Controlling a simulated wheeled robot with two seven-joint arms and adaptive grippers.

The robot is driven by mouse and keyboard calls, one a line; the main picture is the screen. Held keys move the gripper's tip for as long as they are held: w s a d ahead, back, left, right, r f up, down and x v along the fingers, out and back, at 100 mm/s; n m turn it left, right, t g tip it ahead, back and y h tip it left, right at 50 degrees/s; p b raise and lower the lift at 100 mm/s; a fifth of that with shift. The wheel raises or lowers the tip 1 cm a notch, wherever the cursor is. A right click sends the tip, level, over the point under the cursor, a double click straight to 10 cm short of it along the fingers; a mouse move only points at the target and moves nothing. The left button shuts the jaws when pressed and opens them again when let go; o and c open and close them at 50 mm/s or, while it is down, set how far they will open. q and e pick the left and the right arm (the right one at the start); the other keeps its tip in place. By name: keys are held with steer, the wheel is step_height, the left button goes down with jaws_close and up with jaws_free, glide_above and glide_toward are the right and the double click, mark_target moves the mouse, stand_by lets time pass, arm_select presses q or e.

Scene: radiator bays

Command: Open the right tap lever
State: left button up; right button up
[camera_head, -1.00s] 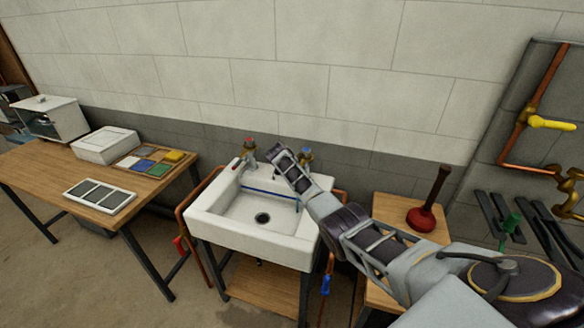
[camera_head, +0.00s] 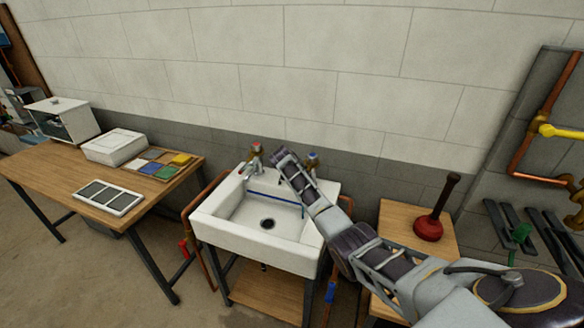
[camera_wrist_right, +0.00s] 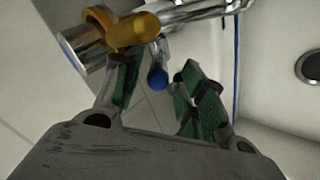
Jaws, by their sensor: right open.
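The right tap (camera_head: 312,159) has a blue top and stands at the back right of the white sink (camera_head: 230,240). In the right wrist view its brass and chrome body (camera_wrist_right: 85,45) is at the upper left. A short lever with a blue end (camera_wrist_right: 157,78) sticks out from it. My right gripper (camera_wrist_right: 160,66) is open, with one green-padded finger on each side of the lever's blue end in the picture. I cannot tell whether either finger touches it. In the head view my right arm reaches over the sink and the fingers are not clear. My left gripper is not in view.
The left tap (camera_head: 256,158) with a red top stands left of my arm's end. The wall is close behind the sink. A wooden table (camera_head: 50,165) stands left, and a small table (camera_head: 393,218) with a red plunger (camera_head: 428,229) stands right.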

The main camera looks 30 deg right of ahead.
steer(key=v, duration=0.8)
stand_by(0.4)
steer(key=shift+s+a, duration=0.1)
steer(key=shift+a, duration=0.1)
stand_by(0.5)
